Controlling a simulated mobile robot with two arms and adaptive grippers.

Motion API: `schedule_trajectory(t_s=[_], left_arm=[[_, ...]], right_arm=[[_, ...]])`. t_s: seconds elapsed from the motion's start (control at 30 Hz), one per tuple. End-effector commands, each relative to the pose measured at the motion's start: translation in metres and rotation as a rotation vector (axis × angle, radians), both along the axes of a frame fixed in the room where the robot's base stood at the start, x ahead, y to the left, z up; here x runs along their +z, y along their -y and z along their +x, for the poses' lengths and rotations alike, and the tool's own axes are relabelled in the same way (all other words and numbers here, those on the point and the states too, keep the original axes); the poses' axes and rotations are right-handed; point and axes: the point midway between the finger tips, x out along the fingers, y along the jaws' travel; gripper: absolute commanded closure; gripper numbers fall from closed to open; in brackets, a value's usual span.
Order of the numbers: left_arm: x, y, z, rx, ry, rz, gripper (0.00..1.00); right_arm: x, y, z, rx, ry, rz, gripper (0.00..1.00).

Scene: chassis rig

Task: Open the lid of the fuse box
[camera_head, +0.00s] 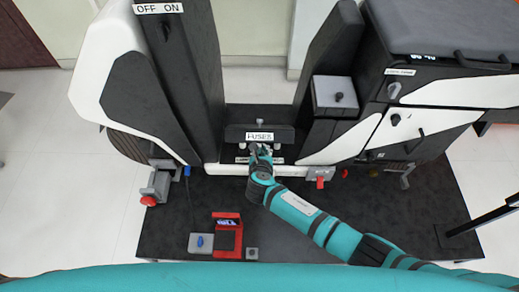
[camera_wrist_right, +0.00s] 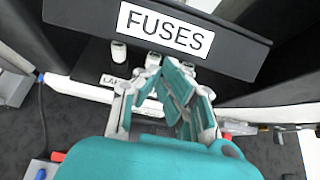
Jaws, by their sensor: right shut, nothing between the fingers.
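The fuse box lid (camera_head: 234,134) is a dark panel with a white FUSES label, set low between the two dark uprights. In the right wrist view the lid (camera_wrist_right: 90,14) crosses the top, slightly tilted. White cylindrical fuses (camera_wrist_right: 119,51) show just below its lower edge. I cannot tell how far the lid is raised. My right gripper (camera_head: 260,148) is in front of the box, just below the label. In the wrist view its teal fingers (camera_wrist_right: 170,75) are closed together and empty, close under the lid's edge and in front of the fuses. My left gripper is not in view.
A white ledge with a partly hidden label (camera_wrist_right: 112,80) runs below the fuses. A red-handled switch (camera_head: 320,180) is right of the box; another red-knobbed part (camera_head: 150,195) is at left. A red device (camera_head: 228,238) stands on the dark platform (camera_head: 190,215). A grey box (camera_head: 336,93) is at upper right.

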Motion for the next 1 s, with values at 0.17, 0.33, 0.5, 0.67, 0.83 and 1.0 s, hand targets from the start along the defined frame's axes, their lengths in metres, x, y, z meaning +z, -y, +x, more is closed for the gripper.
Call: schedule_trajectory(t_s=[0.17,0.33,0.5,0.67,0.83,1.0], left_arm=[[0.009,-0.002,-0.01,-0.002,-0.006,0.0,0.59],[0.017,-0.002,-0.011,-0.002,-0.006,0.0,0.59],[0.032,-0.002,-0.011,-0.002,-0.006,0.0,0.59],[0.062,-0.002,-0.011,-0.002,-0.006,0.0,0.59],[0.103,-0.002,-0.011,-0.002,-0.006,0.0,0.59],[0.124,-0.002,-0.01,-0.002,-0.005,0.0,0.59]], right_arm=[[0.009,0.002,0.002,-0.002,-0.009,0.001,1.0],[0.014,0.002,0.004,-0.002,-0.015,0.001,1.0],[0.023,0.002,0.007,0.0,-0.035,0.0,1.0],[0.038,0.002,0.013,-0.002,-0.094,-0.001,1.0],[0.057,0.002,0.024,-0.004,-0.211,0.0,1.0],[0.067,0.003,0.037,-0.005,-0.34,-0.002,1.0]])
